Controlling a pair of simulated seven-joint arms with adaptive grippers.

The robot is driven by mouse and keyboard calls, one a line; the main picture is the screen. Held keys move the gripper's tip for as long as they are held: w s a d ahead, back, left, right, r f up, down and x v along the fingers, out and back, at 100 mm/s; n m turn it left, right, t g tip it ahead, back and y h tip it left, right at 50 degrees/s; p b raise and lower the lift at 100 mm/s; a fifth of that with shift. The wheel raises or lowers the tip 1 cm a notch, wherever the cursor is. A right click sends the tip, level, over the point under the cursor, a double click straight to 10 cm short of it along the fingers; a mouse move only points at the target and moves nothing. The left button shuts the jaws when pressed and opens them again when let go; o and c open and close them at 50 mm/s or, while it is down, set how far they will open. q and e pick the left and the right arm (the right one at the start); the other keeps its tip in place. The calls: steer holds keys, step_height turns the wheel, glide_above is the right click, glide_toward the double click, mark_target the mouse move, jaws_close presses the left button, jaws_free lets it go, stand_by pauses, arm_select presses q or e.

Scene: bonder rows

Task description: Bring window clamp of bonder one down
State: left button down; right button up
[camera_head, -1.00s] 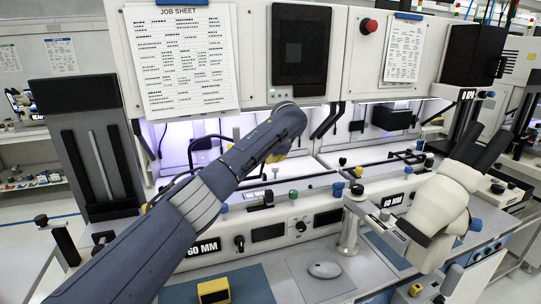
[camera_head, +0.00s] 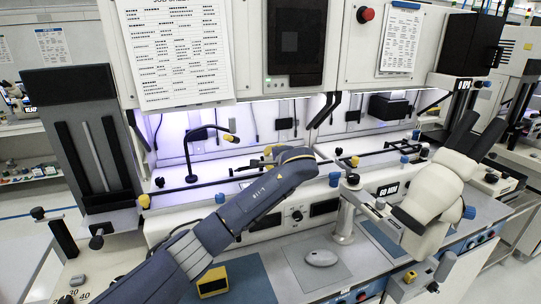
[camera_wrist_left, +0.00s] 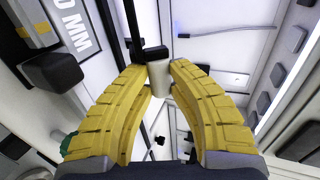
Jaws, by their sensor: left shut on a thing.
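My left gripper (camera_wrist_left: 158,72) has yellow ribbed fingers. In the left wrist view they are shut on a pale cylindrical knob (camera_wrist_left: 159,82) with a black piece at its top. I cannot tell for sure whether this knob belongs to the window clamp. In the head view the left gripper (camera_head: 268,158) is mostly hidden behind my wrist, at the front of the lit bay of the left bonder (camera_head: 160,226). A dark bar (camera_head: 244,168) shows beside it. My right gripper is not in view.
A black gooseneck lamp (camera_head: 188,160) with a yellow tip stands left of the gripper. A beige microscope (camera_head: 432,195) stands at the right. A grey mouse (camera_head: 321,258) and a yellow block (camera_head: 212,281) are on the front bench. A red button (camera_head: 364,14) is above.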

arm_select(q)
steer(key=shift+s+f, duration=0.15)
steer(key=shift+f, duration=0.3)
steer(key=c, duration=1.2)
jaws_free()
steer(key=shift+s+d+r, duration=0.2)
steer(key=shift+s+d, duration=0.05)
steer(key=shift+s, duration=0.1)
steer(key=v, duration=1.1)
steer(key=shift+c, duration=0.5)
